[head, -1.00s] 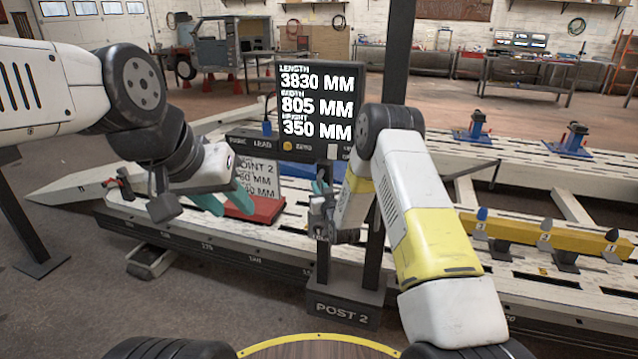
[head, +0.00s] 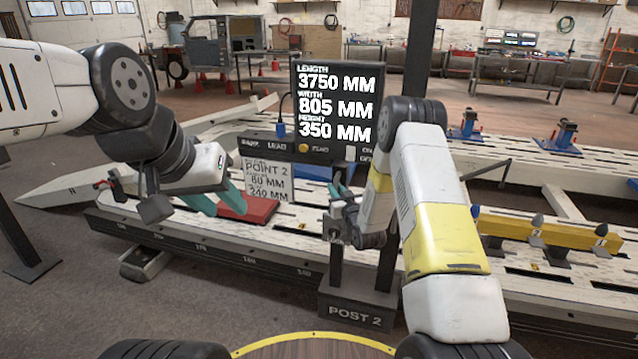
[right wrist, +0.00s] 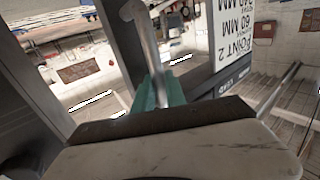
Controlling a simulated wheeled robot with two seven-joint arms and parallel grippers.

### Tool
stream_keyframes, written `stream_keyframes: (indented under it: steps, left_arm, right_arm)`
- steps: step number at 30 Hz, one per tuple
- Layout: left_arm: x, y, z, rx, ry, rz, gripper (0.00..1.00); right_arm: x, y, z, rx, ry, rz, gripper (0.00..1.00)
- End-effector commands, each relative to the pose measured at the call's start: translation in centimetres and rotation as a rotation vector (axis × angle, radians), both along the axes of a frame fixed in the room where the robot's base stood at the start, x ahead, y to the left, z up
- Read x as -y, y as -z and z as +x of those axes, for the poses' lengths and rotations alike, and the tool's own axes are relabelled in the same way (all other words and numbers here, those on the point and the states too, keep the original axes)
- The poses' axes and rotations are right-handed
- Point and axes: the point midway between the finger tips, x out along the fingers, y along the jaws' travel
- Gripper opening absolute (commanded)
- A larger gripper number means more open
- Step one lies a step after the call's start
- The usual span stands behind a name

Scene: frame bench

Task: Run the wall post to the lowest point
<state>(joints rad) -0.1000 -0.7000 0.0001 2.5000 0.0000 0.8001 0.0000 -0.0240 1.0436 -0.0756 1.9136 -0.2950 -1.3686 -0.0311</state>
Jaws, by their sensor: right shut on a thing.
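The wall post, a dark upright (head: 420,60) on a base marked POST 2 (head: 352,314), stands at the near side of the long white bench (head: 290,248). Its black screen (head: 335,105) reads length 3750 mm, width 805 mm, height 350 mm. My right gripper (head: 343,190) is shut on a grey bar-like handle (right wrist: 147,45) at the post; its green fingertips show around it in the right wrist view. My left gripper (head: 218,200) hangs open and empty over the bench, left of the post. A white POINT 2 card (head: 265,180) stands behind it, partly covered.
A panel under the screen has a yellow button (head: 303,148) and a white switch (head: 350,153). A red block (head: 250,210) sits at the card's foot. A yellow beam (head: 545,232) with cone tips lies at right. Blue stands (head: 535,135) are farther back.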

Motion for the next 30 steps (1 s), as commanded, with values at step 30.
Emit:
stream_keyframes:
  steps: [30]
  left_arm:
    - [0.0,0.0,0.0,0.0,0.0,0.0,0.38]
  right_arm:
    - [18.6,0.1,-5.5,-0.002,0.02,-0.008,0.0]
